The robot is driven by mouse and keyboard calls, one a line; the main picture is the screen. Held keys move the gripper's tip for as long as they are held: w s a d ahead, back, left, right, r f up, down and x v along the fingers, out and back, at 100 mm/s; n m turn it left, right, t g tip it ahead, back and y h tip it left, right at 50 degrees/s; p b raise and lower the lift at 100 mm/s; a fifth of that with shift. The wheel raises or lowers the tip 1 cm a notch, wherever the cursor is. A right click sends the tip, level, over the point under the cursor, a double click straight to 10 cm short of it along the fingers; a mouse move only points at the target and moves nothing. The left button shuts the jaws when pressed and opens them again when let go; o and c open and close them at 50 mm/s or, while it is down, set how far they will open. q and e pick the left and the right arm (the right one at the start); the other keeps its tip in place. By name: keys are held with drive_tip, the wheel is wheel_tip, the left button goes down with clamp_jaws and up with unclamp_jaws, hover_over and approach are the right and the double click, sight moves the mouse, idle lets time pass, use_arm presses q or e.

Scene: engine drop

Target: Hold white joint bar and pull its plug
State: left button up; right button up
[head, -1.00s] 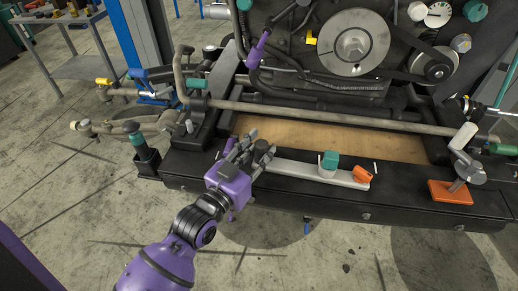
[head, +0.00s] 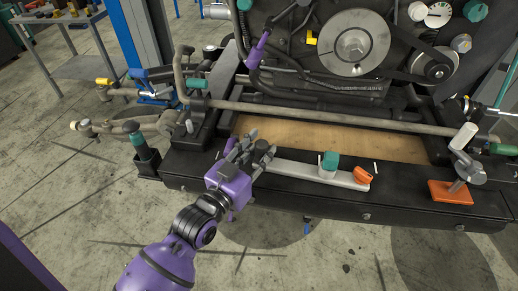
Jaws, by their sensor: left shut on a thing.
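The white joint bar (head: 300,172) lies along the black front ledge of the engine stand. A teal cap on a white base (head: 328,164) stands upright on the bar. An orange plug-like piece (head: 362,175) sits at the bar's right end. My left gripper (head: 250,152) is at the bar's left end with its dark fingers shut around it. The fingers hide that end of the bar. My right gripper is not in view.
The engine with its large pulley (head: 353,43) stands behind the ledge. A grey cross pipe (head: 330,117) runs above a wooden board (head: 330,140). An orange block (head: 450,192) with a fitting stands at the right. A dark cup holding a teal-topped piece (head: 147,162) is at the left.

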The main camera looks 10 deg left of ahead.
use_arm(q)
clamp_jaws()
drive_tip(key=o, duration=0.9)
unclamp_jaws()
